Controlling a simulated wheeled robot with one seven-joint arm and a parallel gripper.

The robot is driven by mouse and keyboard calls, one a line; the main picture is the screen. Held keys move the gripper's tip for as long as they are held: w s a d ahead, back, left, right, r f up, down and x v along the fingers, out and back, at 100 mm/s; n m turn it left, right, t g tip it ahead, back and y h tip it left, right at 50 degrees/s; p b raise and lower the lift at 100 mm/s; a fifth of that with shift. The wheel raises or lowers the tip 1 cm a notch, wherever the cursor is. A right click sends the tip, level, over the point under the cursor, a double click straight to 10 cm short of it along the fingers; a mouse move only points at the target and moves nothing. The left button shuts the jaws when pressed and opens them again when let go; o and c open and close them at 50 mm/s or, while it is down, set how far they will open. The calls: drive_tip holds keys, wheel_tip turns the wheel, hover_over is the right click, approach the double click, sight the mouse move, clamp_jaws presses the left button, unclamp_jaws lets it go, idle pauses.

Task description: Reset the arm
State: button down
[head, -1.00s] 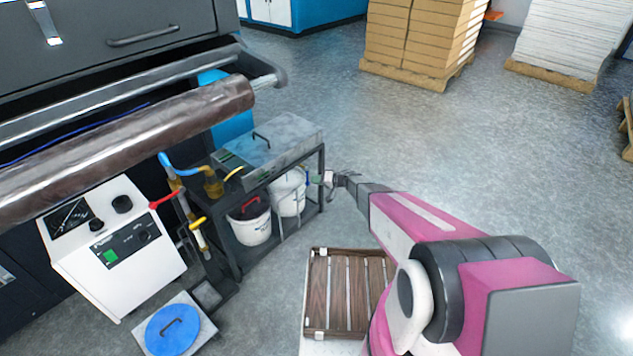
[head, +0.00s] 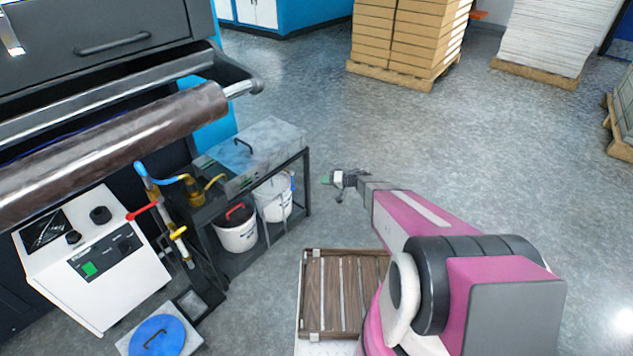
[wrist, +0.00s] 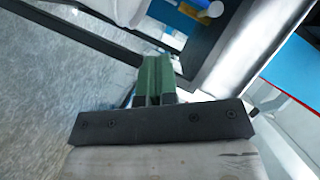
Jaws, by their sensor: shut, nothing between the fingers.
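My arm with pink and grey links reaches from the lower right toward the middle in the head view. My gripper (head: 327,180) hangs over open floor, just right of the dark metal cart (head: 307,185) and apart from it. In the wrist view my gripper (wrist: 155,80) shows two green fingers side by side, shut and empty. Part of the cart frame and a white bucket show beyond the fingers in the wrist view.
A slatted wooden crate (head: 318,295) lies below my arm. White buckets (head: 237,232) stand on the cart's lower shelf. A large roller (head: 120,145) and a white control box (head: 92,265) are at left. Stacked boxes (head: 405,40) stand behind.

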drive_tip(key=shift+s+d+r, duration=0.15)
drive_tip(key=shift+d, duration=0.4)
drive_tip(key=w+d+r+m+t+h, duration=0.2)
drive_tip(key=d+r+m+t+h, duration=0.55)
drive_tip(key=d+r+h, duration=0.75)
drive_tip(key=s+r+n+g, duration=0.2)
drive_tip(key=s+g, duration=0.4)
drive_tip(key=s, duration=0.8)
drive_tip(key=s+d+r+n+g, duration=0.1)
drive_tip(key=s+g, duration=0.4)
drive_tip(key=s, duration=0.9)
drive_tip(key=shift+r+n+g+y, duration=0.3)
drive_tip(key=shift+r+n+g, duration=0.05)
drive_tip(key=shift+n, duration=0.3)
